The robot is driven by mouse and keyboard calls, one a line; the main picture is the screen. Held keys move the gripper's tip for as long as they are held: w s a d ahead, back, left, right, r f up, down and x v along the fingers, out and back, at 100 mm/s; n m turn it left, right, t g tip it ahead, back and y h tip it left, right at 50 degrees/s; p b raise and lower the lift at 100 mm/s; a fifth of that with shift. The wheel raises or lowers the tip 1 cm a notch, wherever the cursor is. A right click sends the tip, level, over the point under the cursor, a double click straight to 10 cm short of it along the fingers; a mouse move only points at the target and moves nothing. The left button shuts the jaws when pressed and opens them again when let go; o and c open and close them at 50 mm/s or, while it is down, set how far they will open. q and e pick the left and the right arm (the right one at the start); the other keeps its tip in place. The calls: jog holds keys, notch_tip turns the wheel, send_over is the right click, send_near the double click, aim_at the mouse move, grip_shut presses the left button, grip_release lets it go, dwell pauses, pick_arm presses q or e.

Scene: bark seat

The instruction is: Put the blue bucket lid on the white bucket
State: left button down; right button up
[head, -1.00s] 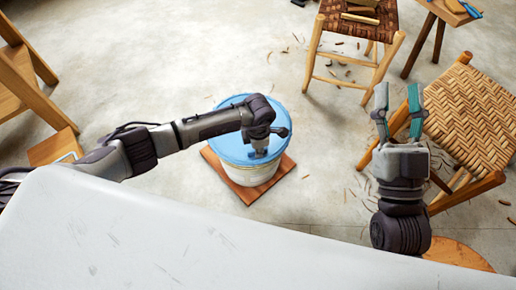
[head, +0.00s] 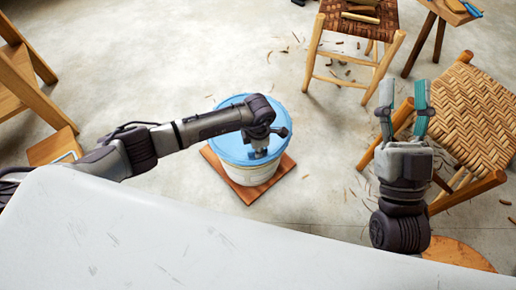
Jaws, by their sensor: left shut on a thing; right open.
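The white bucket (head: 247,175) stands upright on a square reddish wooden board (head: 277,182) on the floor. The blue lid (head: 232,146) lies over the bucket's top and looks level. I cannot tell whether it is pressed down all round, as my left arm covers part of it. My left gripper (head: 259,154) points down and is shut on the blue lid near its front edge. My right gripper (head: 403,108) points up and away on the right side, open and empty, well apart from the bucket.
A woven chair (head: 478,108) stands at the right, close to my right gripper. A woven stool (head: 345,50) stands at the back. Wooden furniture (head: 30,80) is at the left. Bark strips lie scattered on the floor, which is otherwise clear around the bucket.

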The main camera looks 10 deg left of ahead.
pick_arm(q)
jog(key=c, duration=1.1)
grip_release()
jog(key=shift+c, duration=0.2)
jog(key=shift+o, duration=0.4)
jog(key=shift+f, duration=0.1)
jog(key=shift+o, duration=1.3)
